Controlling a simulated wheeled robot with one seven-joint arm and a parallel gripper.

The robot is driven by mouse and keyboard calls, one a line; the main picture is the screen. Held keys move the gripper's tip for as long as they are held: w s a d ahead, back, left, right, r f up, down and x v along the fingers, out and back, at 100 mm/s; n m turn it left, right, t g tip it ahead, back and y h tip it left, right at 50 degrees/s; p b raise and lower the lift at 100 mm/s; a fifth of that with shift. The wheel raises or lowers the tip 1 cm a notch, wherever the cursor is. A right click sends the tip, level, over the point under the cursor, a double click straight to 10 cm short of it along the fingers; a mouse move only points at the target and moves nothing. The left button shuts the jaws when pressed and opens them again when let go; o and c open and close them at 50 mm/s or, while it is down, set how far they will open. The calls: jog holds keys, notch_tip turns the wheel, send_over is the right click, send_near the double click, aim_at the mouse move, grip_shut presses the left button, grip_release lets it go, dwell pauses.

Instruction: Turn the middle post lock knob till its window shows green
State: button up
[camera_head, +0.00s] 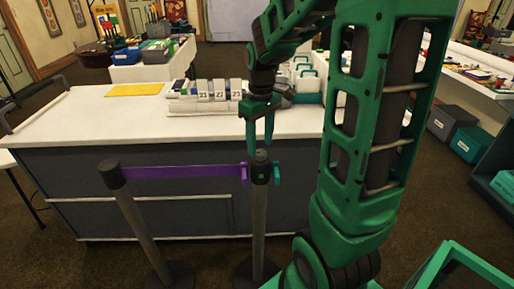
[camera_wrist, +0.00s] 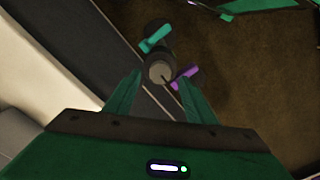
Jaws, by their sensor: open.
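The middle post (camera_head: 258,225) stands upright in front of the counter. Its dark head carries a round knob (camera_head: 261,157) on top, which shows as a pale grey disc in the wrist view (camera_wrist: 160,72). A purple belt end (camera_head: 244,174) and a teal clip (camera_head: 277,173) sit on opposite sides of the head. A tiny greenish mark shows on the head's front, too small to read as the window's colour. My gripper (camera_head: 259,138) points down just above the knob, open and empty. In the wrist view its fingers (camera_wrist: 160,97) stand either side of the knob's line, apart from it.
A purple belt (camera_head: 185,172) runs from the left post (camera_head: 112,174) to the middle post. The white-topped counter (camera_head: 90,125) is close behind, with a yellow sheet (camera_head: 135,90) and numbered white items (camera_head: 205,90) on it. Teal-fronted bins (camera_head: 467,146) stand on the floor at right.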

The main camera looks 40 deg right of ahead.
aim_at(260, 152)
notch_tip(260, 152, up, 8)
dwell(0.4)
dwell(0.4)
jog(key=s+f+m, duration=0.3)
jog(key=s+m, duration=0.1)
jog(key=s, duration=0.6)
jog(key=s+a+f+m, duration=0.1)
jog(key=s+f+m, duration=0.2)
jog(key=s, duration=0.8)
jog(key=shift+a+m, duration=0.15)
jog(key=shift+m, duration=0.55)
jog(key=shift+f, duration=0.1)
jog(key=shift+w+f, duration=0.25)
jog(key=shift+w, duration=0.35)
